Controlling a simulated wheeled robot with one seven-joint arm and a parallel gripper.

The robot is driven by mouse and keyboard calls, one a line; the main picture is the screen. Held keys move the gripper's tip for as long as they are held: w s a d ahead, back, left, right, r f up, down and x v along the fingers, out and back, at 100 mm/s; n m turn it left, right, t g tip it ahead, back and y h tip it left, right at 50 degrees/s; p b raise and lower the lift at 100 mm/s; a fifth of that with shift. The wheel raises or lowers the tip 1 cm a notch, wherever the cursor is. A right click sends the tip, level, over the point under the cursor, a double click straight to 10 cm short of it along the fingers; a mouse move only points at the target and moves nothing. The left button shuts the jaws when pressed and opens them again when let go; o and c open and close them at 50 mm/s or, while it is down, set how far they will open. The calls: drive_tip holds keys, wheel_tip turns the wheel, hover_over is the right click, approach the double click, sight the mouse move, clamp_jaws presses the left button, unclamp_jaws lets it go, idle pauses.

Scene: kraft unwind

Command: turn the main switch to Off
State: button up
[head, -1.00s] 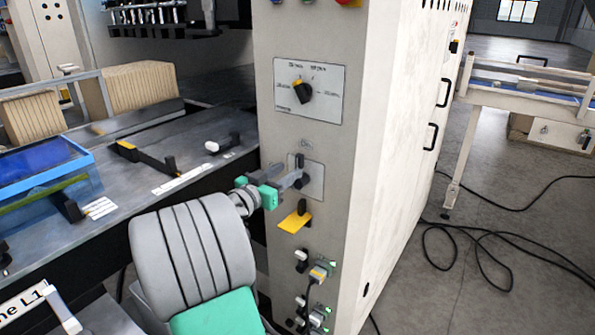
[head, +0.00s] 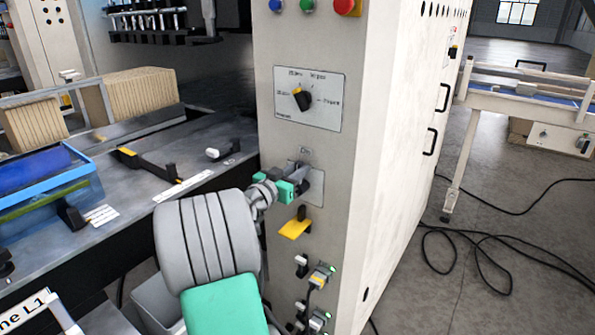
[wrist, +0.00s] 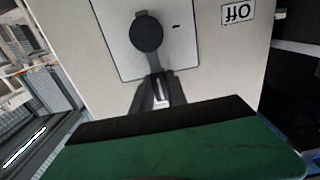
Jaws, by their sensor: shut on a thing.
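The main switch (head: 318,180) is a lever on a pale plate on the front of the cream cabinet, below the dial panel. In the wrist view the switch's round dark hub (wrist: 146,34) sits on its plate, and its handle runs down the picture to my gripper. My gripper (head: 297,184), with green fingers, is shut on the switch handle; its fingertips also show in the wrist view (wrist: 157,94). The gripper covers part of the handle in the head view. An "Off" label (wrist: 238,12) appears upside down, beside the plate in the wrist view.
A dial panel (head: 329,100) with a black and yellow knob is above the switch. A yellow-tabbed black part (head: 294,229) and small plugs (head: 320,275) with green lights are below. A blue-edged tray (head: 50,180) is left. Cables (head: 455,250) lie on the floor at right.

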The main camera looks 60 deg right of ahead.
clamp_jaws()
idle(0.8)
drive_tip(key=shift+a, duration=0.1)
